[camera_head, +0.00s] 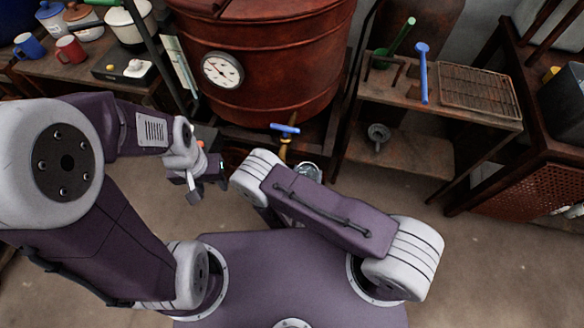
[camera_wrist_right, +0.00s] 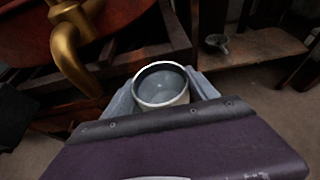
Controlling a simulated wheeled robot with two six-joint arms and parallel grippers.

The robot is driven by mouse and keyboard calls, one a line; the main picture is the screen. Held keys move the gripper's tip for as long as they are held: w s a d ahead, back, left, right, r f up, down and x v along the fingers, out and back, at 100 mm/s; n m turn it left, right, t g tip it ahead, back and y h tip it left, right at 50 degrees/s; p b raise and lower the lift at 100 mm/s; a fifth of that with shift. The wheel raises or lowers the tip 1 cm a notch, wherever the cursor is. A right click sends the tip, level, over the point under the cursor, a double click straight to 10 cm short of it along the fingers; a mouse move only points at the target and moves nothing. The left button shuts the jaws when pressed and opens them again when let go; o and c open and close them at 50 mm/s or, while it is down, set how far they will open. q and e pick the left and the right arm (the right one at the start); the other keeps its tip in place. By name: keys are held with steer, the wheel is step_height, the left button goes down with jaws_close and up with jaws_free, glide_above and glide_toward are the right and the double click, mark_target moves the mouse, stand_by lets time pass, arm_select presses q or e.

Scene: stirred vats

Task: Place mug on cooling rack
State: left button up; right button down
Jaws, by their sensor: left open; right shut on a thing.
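A cream mug with a pale rim and greyish inside (camera_wrist_right: 162,86) stands between the fingers of my right gripper (camera_wrist_right: 163,97), which is shut on it. The mug looks upright, its opening facing the camera. In the head view my right arm hides most of that gripper and mug. The cooling rack (camera_head: 478,90), a wire grid, lies on the right end of the wooden shelf top, well to the right of my right gripper. It looks bare. My left gripper (camera_head: 207,186) is open and empty in front of the vat.
A red vat (camera_head: 265,60) with a gauge (camera_head: 222,70) stands behind. Its brass tap (camera_wrist_right: 68,45) has a blue handle (camera_head: 285,129). A blue-handled tool (camera_head: 422,72) stands left of the rack. A red mug (camera_head: 70,49) and blue mug (camera_head: 29,46) stand on the left table.

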steer(key=shift+s+d+r+p, duration=0.25)
steer(key=shift+d+r+p, duration=0.15)
steer(key=shift+d, duration=0.3)
steer(key=shift+s+d+r+p, duration=0.25)
steer(key=shift+d+r, duration=0.2)
steer(key=shift+d, duration=0.2)
